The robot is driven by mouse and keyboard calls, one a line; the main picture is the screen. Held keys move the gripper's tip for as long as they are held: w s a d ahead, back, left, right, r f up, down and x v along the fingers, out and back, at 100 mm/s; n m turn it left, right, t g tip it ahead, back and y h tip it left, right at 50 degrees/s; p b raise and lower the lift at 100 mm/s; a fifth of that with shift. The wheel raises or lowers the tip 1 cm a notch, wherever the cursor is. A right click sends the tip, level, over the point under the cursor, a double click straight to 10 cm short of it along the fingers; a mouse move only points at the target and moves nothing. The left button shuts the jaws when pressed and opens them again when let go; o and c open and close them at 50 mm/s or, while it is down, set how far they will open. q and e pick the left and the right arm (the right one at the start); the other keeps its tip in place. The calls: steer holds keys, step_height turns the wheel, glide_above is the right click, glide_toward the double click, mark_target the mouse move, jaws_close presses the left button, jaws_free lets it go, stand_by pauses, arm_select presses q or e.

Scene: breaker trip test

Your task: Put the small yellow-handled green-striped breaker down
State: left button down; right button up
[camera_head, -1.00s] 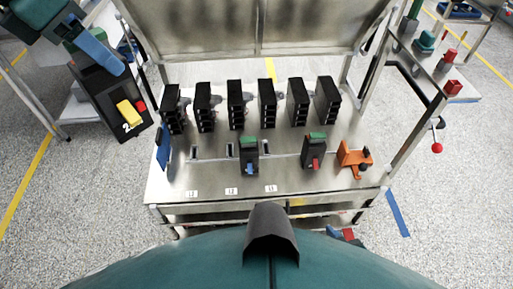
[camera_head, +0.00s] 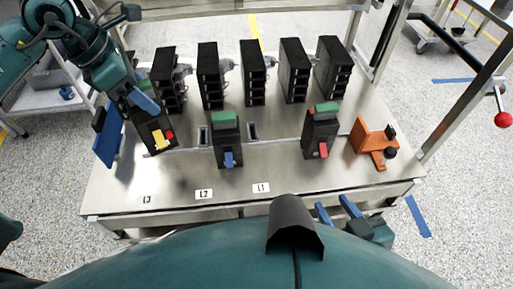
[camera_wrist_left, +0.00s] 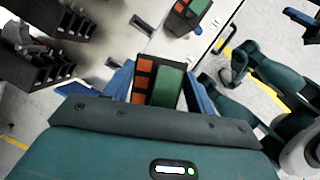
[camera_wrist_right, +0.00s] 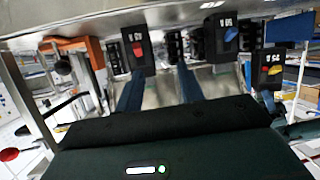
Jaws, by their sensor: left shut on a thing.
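My left gripper (camera_head: 122,100) is shut on a black breaker (camera_head: 153,132) with a yellow handle and a small red part. The breaker is upright over the left of the steel bench (camera_head: 180,178), behind the L3 label. In the left wrist view its top, with a green stripe (camera_wrist_left: 168,86) and orange patches, sits between the fingers. In the right wrist view, which is upside down, the yellow-handled breaker (camera_wrist_right: 268,68) appears raised above the bench. My right gripper (camera_head: 337,209) is low at the bench's front edge, fingers apart and empty.
A blue-handled breaker (camera_head: 228,140) and a red-handled one (camera_head: 320,130) stand on the bench, with an orange device (camera_head: 373,142) at right. Black units (camera_head: 253,75) line the back. A blue plate (camera_head: 108,137) stands at left. Slots (camera_head: 203,137) flank the blue-handled breaker.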

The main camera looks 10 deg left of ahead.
mark_target(159, 128)
arm_select(q)
steer(key=shift+w+f, duration=0.25)
steer(key=shift+f, duration=0.05)
step_height(159, 128, down, 6)
steer(key=shift+s+r+b, duration=0.15)
steer(key=shift+r+b, duration=0.05)
steer(key=shift+b, duration=0.55)
steer(key=shift+f+b, duration=0.45)
steer(key=shift+f, duration=1.7)
arm_select(e)
steer(key=shift+w+a+f+n+t+y, duration=0.1)
steer(key=shift+w+a+n+t+y, duration=0.15)
steer(key=shift+t, duration=0.2)
steer(key=shift+w+f+n+t+y, duration=0.1)
steer(key=shift+w+n+t, duration=0.05)
steer(key=shift+w+t, duration=0.25)
arm_select(q)
steer(key=shift+f, duration=0.1)
steer(key=c, duration=0.9)
jaws_free()
steer(key=shift+f, duration=0.15)
steer(key=shift+c, duration=0.2)
steer(key=o, duration=0.5)
steer(key=shift+c, duration=0.2)
arm_select(e)
steer(key=shift+r, duration=0.1)
